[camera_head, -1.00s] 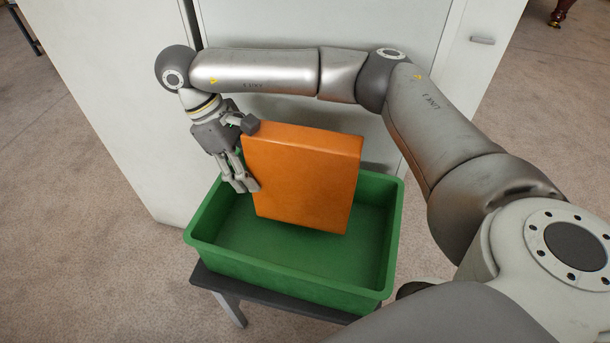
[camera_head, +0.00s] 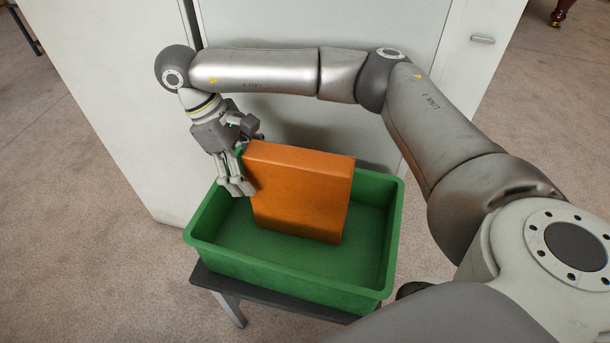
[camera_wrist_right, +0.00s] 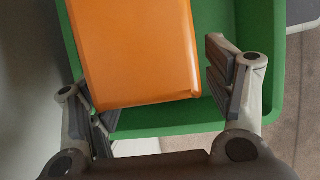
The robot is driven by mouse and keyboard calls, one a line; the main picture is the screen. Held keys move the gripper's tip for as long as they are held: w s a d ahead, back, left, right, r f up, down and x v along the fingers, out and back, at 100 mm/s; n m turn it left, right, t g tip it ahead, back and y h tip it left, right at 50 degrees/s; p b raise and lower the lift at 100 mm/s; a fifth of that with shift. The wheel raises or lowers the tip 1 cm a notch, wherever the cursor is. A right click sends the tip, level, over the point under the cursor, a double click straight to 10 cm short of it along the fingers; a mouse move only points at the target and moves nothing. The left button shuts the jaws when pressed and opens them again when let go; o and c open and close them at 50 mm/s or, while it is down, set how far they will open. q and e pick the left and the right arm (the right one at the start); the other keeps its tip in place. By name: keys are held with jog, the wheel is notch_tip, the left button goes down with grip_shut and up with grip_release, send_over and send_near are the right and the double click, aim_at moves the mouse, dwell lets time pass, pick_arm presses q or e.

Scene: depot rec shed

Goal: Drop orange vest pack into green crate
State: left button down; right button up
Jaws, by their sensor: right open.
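The orange vest pack (camera_head: 298,192) is a flat box-like block standing roughly on edge, its lower part inside the green crate (camera_head: 245,262). Whether it touches the crate floor is hard to tell. My right gripper (camera_head: 242,176) is at the pack's left side, above the crate's left part. In the right wrist view the right gripper (camera_wrist_right: 160,95) is open, its fingers apart on either side of the orange pack (camera_wrist_right: 140,45), with a clear gap at the right finger. The green crate (camera_wrist_right: 262,50) shows behind them. My left gripper is not in view.
The crate stands on a small dark table (camera_head: 280,300) with metal legs. Pale cabinets (camera_head: 135,110) stand close behind the crate and my right arm. Carpeted floor (camera_head: 75,240) is clear at the left.

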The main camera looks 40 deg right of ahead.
jog(key=v, duration=1.2)
jog(key=shift+s, duration=0.15)
